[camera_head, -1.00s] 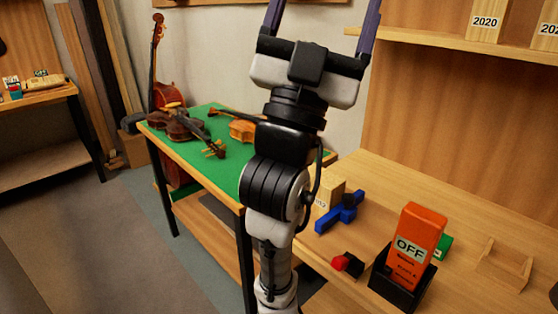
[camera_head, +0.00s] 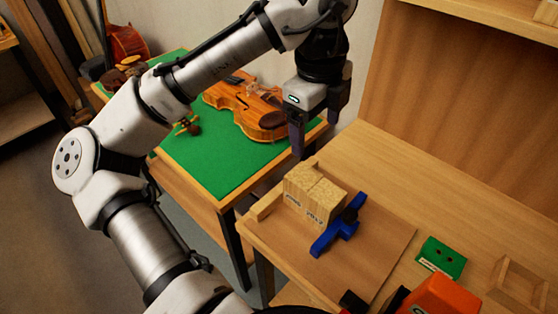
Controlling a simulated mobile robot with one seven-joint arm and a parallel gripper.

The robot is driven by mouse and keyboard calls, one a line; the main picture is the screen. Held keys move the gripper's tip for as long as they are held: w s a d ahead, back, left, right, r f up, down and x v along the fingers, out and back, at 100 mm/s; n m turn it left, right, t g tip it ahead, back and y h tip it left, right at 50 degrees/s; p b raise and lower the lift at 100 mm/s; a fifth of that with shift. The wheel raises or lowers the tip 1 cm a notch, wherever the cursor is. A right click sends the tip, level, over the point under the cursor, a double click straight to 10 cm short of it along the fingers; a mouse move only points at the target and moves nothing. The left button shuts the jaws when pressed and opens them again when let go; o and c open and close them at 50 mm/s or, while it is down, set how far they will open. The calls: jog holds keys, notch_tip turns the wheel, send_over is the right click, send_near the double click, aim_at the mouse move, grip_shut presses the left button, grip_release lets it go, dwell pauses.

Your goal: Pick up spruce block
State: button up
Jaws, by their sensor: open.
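A pale wooden block (camera_head: 312,192), which I take to be the spruce block, sits on a brown board on the bench. A seam runs across its top, so I cannot tell if it is one piece or two. Its front has small dark print, partly too small to read. My gripper (camera_head: 316,138) points down above and behind the block, apart from it. Its two dark fingers are spread, with nothing between them. A blue clamp-like tool (camera_head: 338,228) lies right beside the block's front right side.
A wooden strip (camera_head: 268,203) lies left of the block. A green part (camera_head: 441,258), an orange box (camera_head: 442,298) and a small wooden tray (camera_head: 518,286) are to the right. A violin (camera_head: 247,108) lies on the green table (camera_head: 225,165) behind. The board right of the clamp is clear.

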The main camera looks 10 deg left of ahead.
jog(key=a, duration=0.2)
send_over(304, 175)
jog(key=shift+g+y, duration=0.3)
jog(key=shift+g, duration=0.1)
jog(key=f, duration=0.8)
jog(key=shift+s, duration=0.4)
jog(key=shift+w+f+p, duration=0.15)
jog(key=shift+f+p, duration=0.1)
jog(key=shift+f, duration=1.25)
jog(key=shift+w+f+p, duration=0.15)
jog(key=shift+f+p, duration=0.1)
jog(key=shift+f, duration=1.2)
jog(key=c, duration=1.1)
